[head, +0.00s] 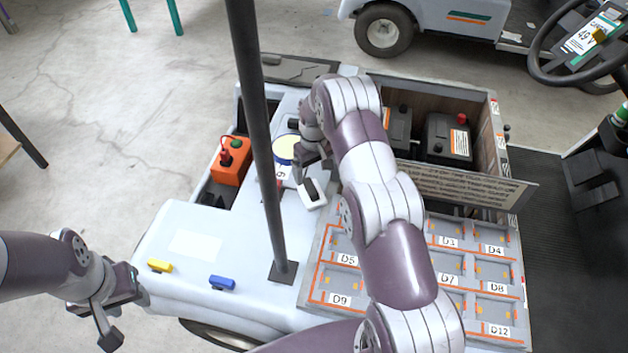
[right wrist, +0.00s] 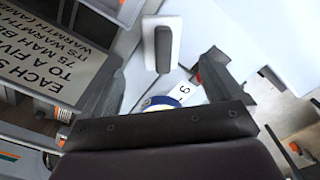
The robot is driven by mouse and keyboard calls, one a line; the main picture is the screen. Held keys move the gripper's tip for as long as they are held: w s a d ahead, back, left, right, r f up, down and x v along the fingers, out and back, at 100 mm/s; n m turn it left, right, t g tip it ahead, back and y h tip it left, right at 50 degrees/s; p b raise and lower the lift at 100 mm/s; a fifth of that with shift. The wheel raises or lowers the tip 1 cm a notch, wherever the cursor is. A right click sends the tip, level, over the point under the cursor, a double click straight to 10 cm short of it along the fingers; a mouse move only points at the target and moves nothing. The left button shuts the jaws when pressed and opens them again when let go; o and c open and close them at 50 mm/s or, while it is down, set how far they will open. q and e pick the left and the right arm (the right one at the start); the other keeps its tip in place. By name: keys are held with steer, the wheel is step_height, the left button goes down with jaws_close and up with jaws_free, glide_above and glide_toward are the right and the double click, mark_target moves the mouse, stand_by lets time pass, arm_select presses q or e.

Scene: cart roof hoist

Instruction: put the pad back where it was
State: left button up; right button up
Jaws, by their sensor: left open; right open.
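A white rectangular pad with a black grip (head: 313,193) lies on the pale cart roof; it also shows in the right wrist view (right wrist: 161,44), just ahead of the fingers. I take this to be the task's pad. My right gripper (head: 312,166) is open and empty above the roof, close behind the pad. In the right wrist view the gripper (right wrist: 166,78) has its fingers spread, with the pad beyond the gap, not clearly between them. My left gripper (head: 118,312) is open and empty off the roof's left front corner.
A blue-rimmed can (head: 285,149) stands beside my right gripper. An orange control box (head: 231,161) sits left of it. A dark post (head: 262,130) rises from the roof. Yellow (head: 159,265) and blue (head: 222,283) blocks lie at the front. A labelled compartment tray (head: 340,272) is at right.

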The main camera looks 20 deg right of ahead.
steer(key=s+a+r, duration=0.3)
steer(key=s+r, duration=0.2)
steer(key=r, duration=0.2)
steer(key=s+a+r, duration=0.3)
steer(key=s+r, duration=0.2)
steer(key=r, duration=0.2)
steer(key=s+a+r, duration=0.1)
steer(key=s, duration=0.7)
steer(key=s+a+r+m+t, duration=0.1)
steer(key=s+a+r, duration=0.1)
steer(key=s, duration=0.6)
steer(key=shift+s, duration=0.4)
